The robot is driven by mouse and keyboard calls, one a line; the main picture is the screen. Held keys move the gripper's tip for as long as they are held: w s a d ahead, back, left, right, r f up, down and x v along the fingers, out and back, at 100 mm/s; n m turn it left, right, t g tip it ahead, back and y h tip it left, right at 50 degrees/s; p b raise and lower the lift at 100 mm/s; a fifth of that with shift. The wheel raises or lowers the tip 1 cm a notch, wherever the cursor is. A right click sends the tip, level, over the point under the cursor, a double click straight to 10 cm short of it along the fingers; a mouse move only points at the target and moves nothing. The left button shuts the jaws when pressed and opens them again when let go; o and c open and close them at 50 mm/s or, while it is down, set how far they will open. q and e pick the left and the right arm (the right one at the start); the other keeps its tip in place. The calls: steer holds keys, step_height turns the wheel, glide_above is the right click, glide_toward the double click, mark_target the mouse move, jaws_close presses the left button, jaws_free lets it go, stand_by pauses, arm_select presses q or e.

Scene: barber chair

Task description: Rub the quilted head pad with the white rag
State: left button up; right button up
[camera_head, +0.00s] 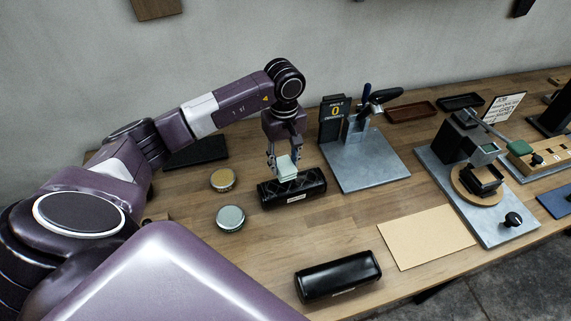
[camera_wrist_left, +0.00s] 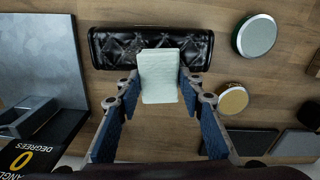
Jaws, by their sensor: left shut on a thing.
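My left gripper (camera_head: 285,158) is shut on the white rag (camera_head: 287,170), a small pale folded pad. In the left wrist view the rag (camera_wrist_left: 160,76) sits between the blue-lined fingers of the gripper (camera_wrist_left: 163,85), its far end over the near edge of the quilted head pad (camera_wrist_left: 115,42). The quilted head pad (camera_head: 310,190) is a black padded bar with diamond stitching and a pale label on its front, lying on the wooden bench. The rag is over its top; whether they touch I cannot tell. My right gripper is not in view.
A smooth black pad (camera_head: 338,277) lies at the front of the bench. Two round tins (camera_head: 223,179) (camera_head: 230,217) stand left of the quilted pad. A grey plate with an angle stand (camera_head: 365,165) is close on its right. A tan sheet (camera_head: 425,237) lies front right.

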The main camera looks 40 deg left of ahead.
arm_select(q)
steer(key=r, duration=0.2)
steer(key=r+p, duration=0.1)
steer(key=shift+s+d, duration=0.1)
steer(key=shift+d, duration=0.15)
steer(key=shift+r+p, duration=0.3)
steer(key=shift+a+r+p, duration=0.2)
steer(key=shift+r+p, duration=0.15)
steer(key=shift+r, duration=0.6)
steer(key=shift+d, duration=0.1)
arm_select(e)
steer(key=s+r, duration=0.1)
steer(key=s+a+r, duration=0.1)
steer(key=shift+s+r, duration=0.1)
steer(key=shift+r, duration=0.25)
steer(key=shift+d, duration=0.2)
